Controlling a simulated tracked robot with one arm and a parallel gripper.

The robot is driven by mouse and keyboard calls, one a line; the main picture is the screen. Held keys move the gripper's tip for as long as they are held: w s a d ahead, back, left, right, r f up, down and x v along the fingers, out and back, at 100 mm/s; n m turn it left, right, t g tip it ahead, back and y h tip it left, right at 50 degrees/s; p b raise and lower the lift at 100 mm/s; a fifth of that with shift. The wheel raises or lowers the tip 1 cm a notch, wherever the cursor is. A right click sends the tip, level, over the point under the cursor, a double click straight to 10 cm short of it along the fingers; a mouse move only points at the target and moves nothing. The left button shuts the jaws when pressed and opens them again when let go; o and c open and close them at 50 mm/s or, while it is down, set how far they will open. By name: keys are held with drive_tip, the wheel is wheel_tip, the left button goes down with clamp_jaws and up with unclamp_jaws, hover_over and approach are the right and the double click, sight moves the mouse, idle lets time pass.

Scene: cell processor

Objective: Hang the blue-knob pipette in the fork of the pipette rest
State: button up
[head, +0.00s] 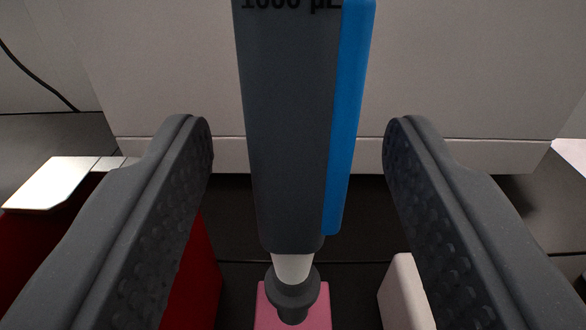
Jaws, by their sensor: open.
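A pipette (288,150) with a dark grey body, a blue strip (348,120) down its right side and "1000 µL" lettering stands upright in the head view. Its top runs out of the frame, so its knob and any rest fork holding it are hidden. Its lower end narrows to a white neck and a dark grey tip cone (292,292). My gripper (298,140) is open, one finger on each side of the pipette, with a gap between each finger and the body. The pipette rest is not clearly visible.
A pink block (264,310) lies below the pipette tip. A red box (204,275) with a pale top piece (58,183) is at lower left. A white block (405,290) is at lower right. A large pale machine wall (440,80) stands behind.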

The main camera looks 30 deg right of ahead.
drive_tip(key=v, duration=1.3)
drive_tip(key=shift+s+a, duration=0.1)
drive_tip(key=shift+a, duration=0.05)
drive_tip(key=w+a+r+n+t+y, duration=0.15)
drive_tip(key=a+r+y, duration=0.35)
drive_tip(key=r, duration=0.6)
drive_tip(key=w+a+r+n+t+y, duration=0.15)
drive_tip(key=a+r+y, duration=0.25)
drive_tip(key=a+r, duration=0.5)
drive_tip(key=s+r+n+g+y, duration=0.1)
drive_tip(key=s+r+n+g, duration=0.1)
drive_tip(key=s+r, duration=1.4)
drive_tip(key=shift+a+r+n+g, duration=0.35)
drive_tip(key=shift+r+n, duration=0.25)
drive_tip(key=shift+n, duration=0.3)
